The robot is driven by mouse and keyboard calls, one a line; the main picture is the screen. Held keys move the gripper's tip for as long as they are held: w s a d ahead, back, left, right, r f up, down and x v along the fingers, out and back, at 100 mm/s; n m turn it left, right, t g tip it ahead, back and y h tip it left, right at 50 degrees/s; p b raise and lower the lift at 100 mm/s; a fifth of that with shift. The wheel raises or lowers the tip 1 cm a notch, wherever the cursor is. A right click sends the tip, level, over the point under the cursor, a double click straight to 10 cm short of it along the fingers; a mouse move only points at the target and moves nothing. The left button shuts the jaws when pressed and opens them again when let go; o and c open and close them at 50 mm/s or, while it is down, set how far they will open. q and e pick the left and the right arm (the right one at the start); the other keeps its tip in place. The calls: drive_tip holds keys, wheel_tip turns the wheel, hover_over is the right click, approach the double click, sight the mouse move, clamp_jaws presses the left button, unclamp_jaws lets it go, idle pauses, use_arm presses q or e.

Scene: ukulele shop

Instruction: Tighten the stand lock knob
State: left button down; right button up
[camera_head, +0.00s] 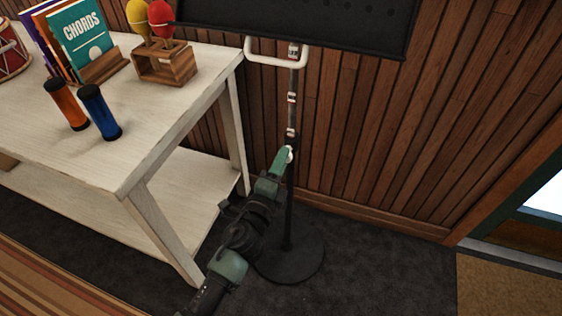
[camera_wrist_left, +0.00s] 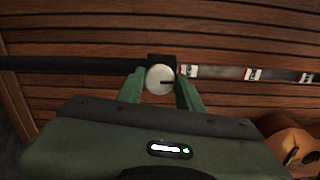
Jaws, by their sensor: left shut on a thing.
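The music stand has a black desk (camera_head: 300,25) at the top, a thin pole (camera_head: 291,105) with pale marked bands, and a round black base (camera_head: 290,262) on the carpet. The lock knob (camera_wrist_left: 160,79) is a round white disc with a dark mark, on a black collar on the pole. In the head view the knob (camera_head: 289,153) shows small at the fingertips. My left gripper (camera_head: 283,158) reaches up from below, and in the left wrist view its green fingers (camera_wrist_left: 161,88) are shut on the knob, one at each side. My right gripper is not in view.
A whitewashed table (camera_head: 150,120) stands left of the pole, close to my left arm, holding books (camera_head: 80,40), shakers (camera_head: 98,112) and maracas in a wooden holder (camera_head: 165,65). A slatted wooden wall (camera_head: 360,130) is behind. Carpet (camera_head: 380,260) right of the base is clear.

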use_arm(q)
drive_tip(key=c, duration=0.9)
unclamp_jaws()
drive_tip(key=shift+s, duration=0.1)
drive_tip(key=v, duration=0.7)
drive_tip(key=shift+s+a, duration=0.1)
drive_tip(key=shift+s, duration=0.2)
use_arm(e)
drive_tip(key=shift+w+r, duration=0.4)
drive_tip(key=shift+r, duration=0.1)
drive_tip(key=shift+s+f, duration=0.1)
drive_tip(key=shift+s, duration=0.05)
